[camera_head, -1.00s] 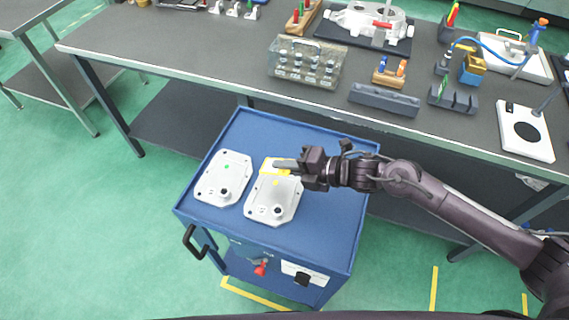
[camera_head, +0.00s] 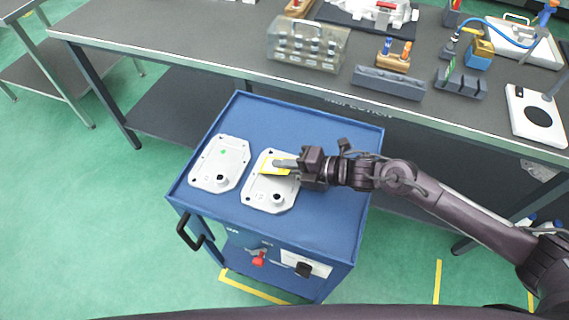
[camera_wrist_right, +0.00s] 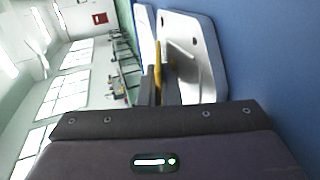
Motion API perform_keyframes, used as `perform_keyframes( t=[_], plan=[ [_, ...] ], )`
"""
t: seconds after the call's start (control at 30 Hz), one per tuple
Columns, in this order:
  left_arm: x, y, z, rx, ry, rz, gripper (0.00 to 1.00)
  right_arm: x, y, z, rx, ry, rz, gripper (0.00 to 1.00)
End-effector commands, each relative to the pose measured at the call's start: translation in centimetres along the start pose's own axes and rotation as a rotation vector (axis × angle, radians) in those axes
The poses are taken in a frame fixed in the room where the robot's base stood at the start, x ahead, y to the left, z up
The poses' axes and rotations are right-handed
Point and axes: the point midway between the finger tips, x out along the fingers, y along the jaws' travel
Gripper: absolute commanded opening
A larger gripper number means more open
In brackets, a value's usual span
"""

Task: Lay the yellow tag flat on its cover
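The yellow tag (camera_head: 272,167) is over the upper part of the right grey metal cover (camera_head: 259,189), which lies on the blue cart. My right gripper (camera_head: 287,163) comes in from the right and is shut on the tag's right side. The tag looks roughly level; I cannot tell whether it touches the cover. In the right wrist view the tag (camera_wrist_right: 158,64) shows nearly edge-on at the fingers (camera_wrist_right: 160,92), beside the pale cover (camera_wrist_right: 205,62). The tag and fingers hide part of the cover. My left gripper is not in view.
Behind stands a long workbench (camera_head: 200,50) with a clear case (camera_head: 306,48), grey blocks (camera_head: 388,82) and a white stand (camera_head: 536,120).

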Motion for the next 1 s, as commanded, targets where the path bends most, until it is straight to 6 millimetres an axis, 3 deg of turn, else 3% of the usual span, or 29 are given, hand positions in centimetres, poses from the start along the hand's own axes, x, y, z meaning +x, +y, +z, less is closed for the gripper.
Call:
perform_keyframes(
  t=[0.03, 0.27, 0.77, 1.0],
  plan=[
    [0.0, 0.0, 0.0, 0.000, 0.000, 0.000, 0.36, 0.0, 0.0, 0.0, 0.000, 0.000, 0.000, 0.00],
    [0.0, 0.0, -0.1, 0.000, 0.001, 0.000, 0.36, 0.0, 0.0, 0.0, 0.001, 0.000, -0.001, 0.29],
    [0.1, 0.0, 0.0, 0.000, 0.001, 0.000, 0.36, -0.2, -0.7, -0.1, 0.006, 0.002, -0.014, 0.29],
    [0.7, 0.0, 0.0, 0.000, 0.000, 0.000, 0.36, -3.3, -0.8, -0.1, 0.003, 0.000, -0.014, 0.29]
  ],
)
